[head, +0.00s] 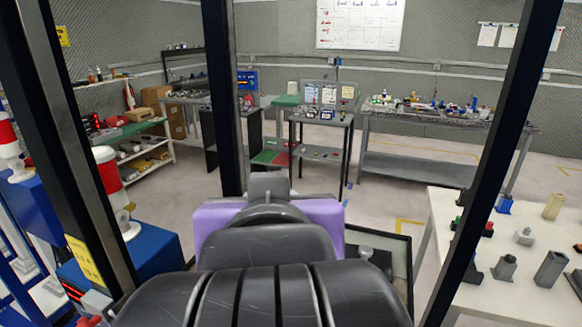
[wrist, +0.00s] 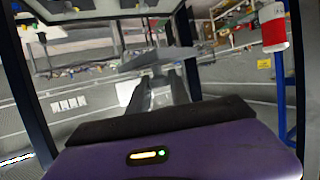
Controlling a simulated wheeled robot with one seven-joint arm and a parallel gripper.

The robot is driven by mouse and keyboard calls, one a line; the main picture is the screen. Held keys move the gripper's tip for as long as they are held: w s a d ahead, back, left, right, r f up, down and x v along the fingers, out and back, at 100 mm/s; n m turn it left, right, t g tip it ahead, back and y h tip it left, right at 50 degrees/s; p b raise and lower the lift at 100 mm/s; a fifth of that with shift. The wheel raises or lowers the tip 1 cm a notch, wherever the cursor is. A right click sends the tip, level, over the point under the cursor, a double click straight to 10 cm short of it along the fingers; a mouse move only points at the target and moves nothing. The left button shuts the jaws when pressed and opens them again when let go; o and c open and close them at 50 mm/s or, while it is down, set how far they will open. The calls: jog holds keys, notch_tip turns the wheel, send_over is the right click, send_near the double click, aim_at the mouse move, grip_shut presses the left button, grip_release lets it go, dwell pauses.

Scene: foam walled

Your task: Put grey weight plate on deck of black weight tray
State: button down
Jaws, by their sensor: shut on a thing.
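My gripper (wrist: 160,80) shows in the wrist view with its two grey fingers close together. It is shut on a flat grey piece at the fingertips, which looks like the grey weight plate (wrist: 150,61). The plate is held in the air and seen nearly edge-on. In the head view my purple and black arm fills the lower middle and hides most of the gripper and the plate. A dark, low framed surface (head: 402,262) shows just right of my arm, partly covered by it; I cannot tell whether it is the black weight tray.
Dark upright posts (head: 222,95) stand close on both sides of my arm. A white table (head: 455,215) with several small grey and coloured parts is at the right. A small dark table (head: 335,121) and a long grey bench (head: 425,125) stand farther back, with open floor before them.

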notch_tip(320, 180, down, 19)
jog(key=shift+f+b, duration=0.2)
jog(key=shift+b, duration=0.15)
dwell(0.4)
jog(key=shift+f, duration=0.2)
jog(key=c, duration=1.2)
grip_release()
